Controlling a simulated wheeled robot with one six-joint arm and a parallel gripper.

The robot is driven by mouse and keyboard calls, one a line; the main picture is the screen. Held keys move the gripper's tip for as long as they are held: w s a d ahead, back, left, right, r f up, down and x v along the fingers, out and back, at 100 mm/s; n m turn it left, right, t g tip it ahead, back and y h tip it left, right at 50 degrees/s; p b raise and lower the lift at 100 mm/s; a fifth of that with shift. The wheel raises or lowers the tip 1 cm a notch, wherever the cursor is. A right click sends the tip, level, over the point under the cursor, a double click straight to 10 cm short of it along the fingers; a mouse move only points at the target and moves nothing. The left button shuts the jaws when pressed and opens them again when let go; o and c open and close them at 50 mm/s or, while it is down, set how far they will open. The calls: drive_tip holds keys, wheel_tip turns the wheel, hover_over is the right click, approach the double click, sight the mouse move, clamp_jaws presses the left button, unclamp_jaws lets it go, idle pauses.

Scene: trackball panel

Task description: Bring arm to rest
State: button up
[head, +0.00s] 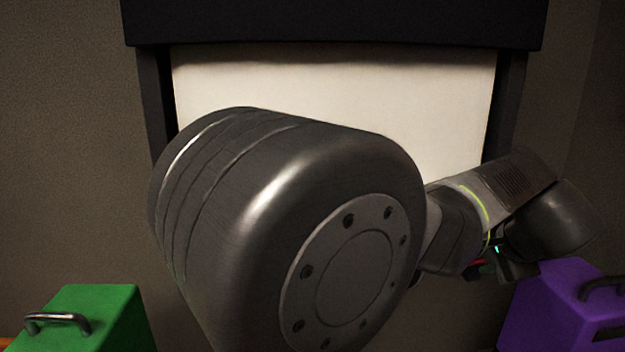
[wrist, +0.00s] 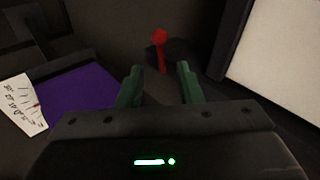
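My arm fills the middle of the head view, with a large dark joint in front of a pale panel (head: 330,90). The wrist end lies at the right of that view; its fingers cannot be made out there. In the wrist view my gripper (wrist: 160,85) shows two green fingers, apart, with nothing between them. A red thing with a round head and a thin stem (wrist: 159,38) is beyond the fingertips. The pale panel also shows at the right of the wrist view (wrist: 285,70).
A green box (head: 100,305) with a metal handle is at the lower left. A purple box (head: 550,300) is at the lower right, below my wrist; a purple surface (wrist: 85,105) and a white marked sheet (wrist: 20,105) show in the wrist view. A dark frame (head: 330,22) surrounds the panel.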

drive_tip(key=w+f+h, duration=0.1)
drive_tip(key=w+f, duration=0.5)
drive_tip(key=f, duration=0.1)
drive_tip(key=shift+w+f+n, duration=0.2)
drive_tip(key=shift+f+n, duration=0.1)
drive_tip(key=shift+n, duration=0.1)
drive_tip(key=shift+d, duration=0.15)
